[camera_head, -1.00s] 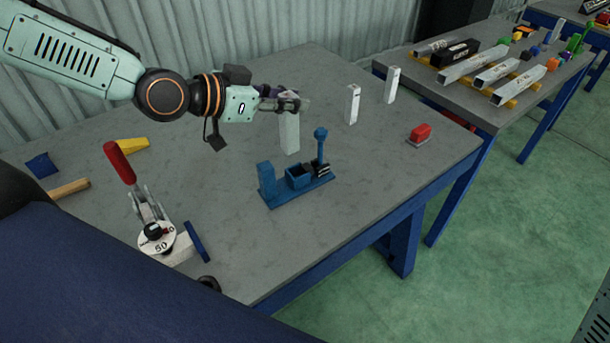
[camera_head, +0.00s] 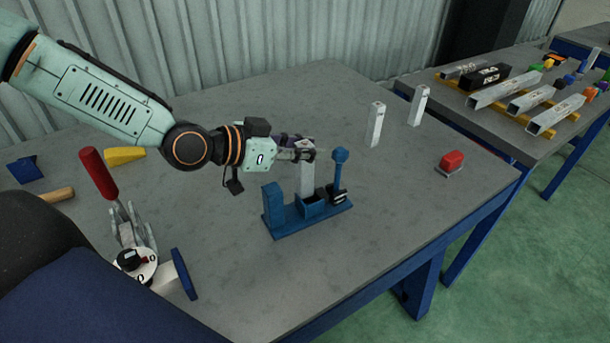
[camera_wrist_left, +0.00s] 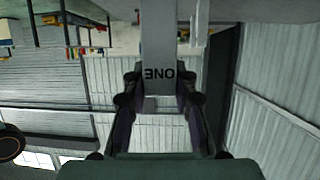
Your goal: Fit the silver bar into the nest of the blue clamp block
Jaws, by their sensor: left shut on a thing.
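My left gripper (camera_head: 304,152) is shut on the upper end of an upright silver bar (camera_head: 307,178). In the left wrist view the silver bar (camera_wrist_left: 160,38) sits between the fingers and shows the letters "ONE". The blue clamp block (camera_head: 284,227) stands on the table under the gripper, with a square nest (camera_head: 314,207), a tall post on its left and a ball-topped lever on its right. The bar's lower end is at the nest's back rim; whether it is inside or just above or behind is hidden. My right gripper is not in view.
Two more silver bars stand upright behind, one nearer (camera_head: 376,124) and one farther (camera_head: 418,106). A red block (camera_head: 452,160) sits near the table's right edge. A red-handled clamp (camera_head: 100,174) stands at front left. The table (camera_head: 350,240) is clear around the blue block.

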